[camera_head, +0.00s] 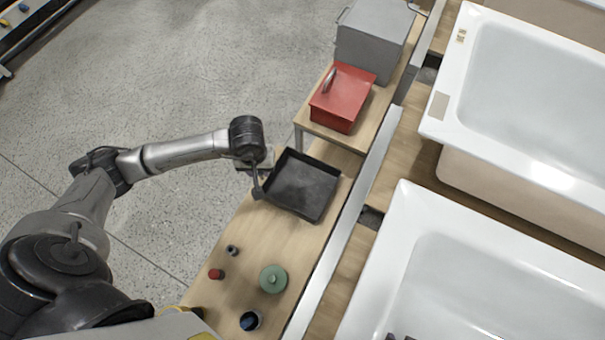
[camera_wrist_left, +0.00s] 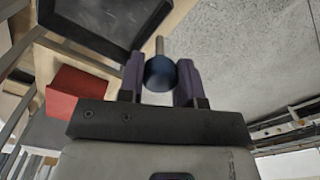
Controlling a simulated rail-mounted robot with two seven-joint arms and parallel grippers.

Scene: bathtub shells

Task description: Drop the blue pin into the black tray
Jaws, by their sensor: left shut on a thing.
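My left gripper (camera_head: 257,190) is beside the near left edge of the black tray (camera_head: 303,185), and in the head view its fingertips are hard to make out. In the left wrist view the gripper (camera_wrist_left: 160,75) is shut on the blue pin (camera_wrist_left: 160,74), which shows a round dark blue head and a thin grey shaft between the two fingers. The tray also shows in that view (camera_wrist_left: 104,18), to the upper left of the pin and apart from it. The tray looks empty. My right gripper is not clearly in view.
A red toolbox (camera_head: 342,96) and a grey box (camera_head: 374,40) stand beyond the tray. A green round thing (camera_head: 273,279), a small red piece (camera_head: 216,274), a small dark piece (camera_head: 232,250) and a dark blue piece (camera_head: 250,320) are on the near table. White bathtub shells (camera_head: 420,225) stand at right.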

